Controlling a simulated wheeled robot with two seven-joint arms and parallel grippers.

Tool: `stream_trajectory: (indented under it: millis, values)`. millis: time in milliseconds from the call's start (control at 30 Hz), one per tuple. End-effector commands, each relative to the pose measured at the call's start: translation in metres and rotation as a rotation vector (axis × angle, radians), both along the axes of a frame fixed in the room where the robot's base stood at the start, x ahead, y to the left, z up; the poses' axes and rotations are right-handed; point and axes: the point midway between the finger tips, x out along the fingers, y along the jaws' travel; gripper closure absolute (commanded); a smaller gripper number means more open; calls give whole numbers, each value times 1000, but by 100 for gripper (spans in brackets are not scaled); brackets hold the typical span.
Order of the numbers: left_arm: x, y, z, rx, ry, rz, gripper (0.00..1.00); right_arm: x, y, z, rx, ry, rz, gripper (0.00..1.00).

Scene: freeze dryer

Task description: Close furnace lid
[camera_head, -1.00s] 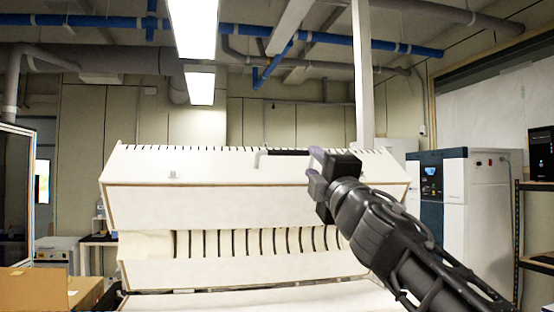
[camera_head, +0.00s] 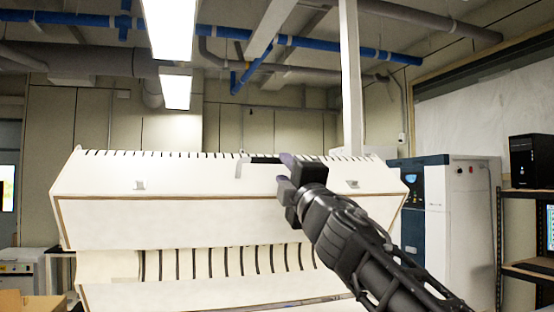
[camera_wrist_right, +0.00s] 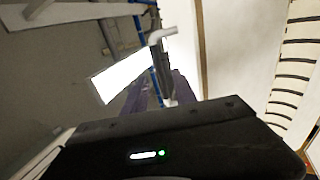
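The furnace is a wide cream cabinet whose lid (camera_head: 180,217) is a long sloped panel with a brown edge, above a slotted opening. A handle (camera_head: 262,160) with a dark bar and a pale bent end sits at the lid's top edge. My right gripper (camera_head: 285,171) is at the handle's right end, its two purple-grey fingers apart. In the right wrist view the fingers (camera_wrist_right: 158,90) show a gap, with the handle's pale bent end (camera_wrist_right: 162,36) just beyond them. Contact with the handle is unclear. My left gripper is out of view.
A white and blue cabinet (camera_head: 465,215) stands at the right, beside a dark shelf (camera_head: 530,270) with a black computer case (camera_head: 531,160). A cardboard box (camera_head: 30,303) is at the lower left. A white post (camera_head: 351,80) rises behind the furnace.

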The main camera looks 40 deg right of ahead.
Motion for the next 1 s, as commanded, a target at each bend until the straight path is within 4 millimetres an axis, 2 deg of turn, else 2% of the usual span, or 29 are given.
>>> stream_trajectory:
  millis: [200, 333, 500, 733, 1000]
  values:
    - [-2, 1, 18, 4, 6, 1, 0, 32, -10, 17, -2, 4, -1, 67]
    - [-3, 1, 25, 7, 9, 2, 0, 46, -15, 23, -1, 2, -1, 67]
    - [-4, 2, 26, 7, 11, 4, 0, 54, -17, 25, -1, 1, 0, 67]
    - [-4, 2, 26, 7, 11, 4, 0, 54, -17, 24, -1, 0, 0, 67]
    - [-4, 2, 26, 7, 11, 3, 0, 54, -17, 24, -1, 0, 0, 89]
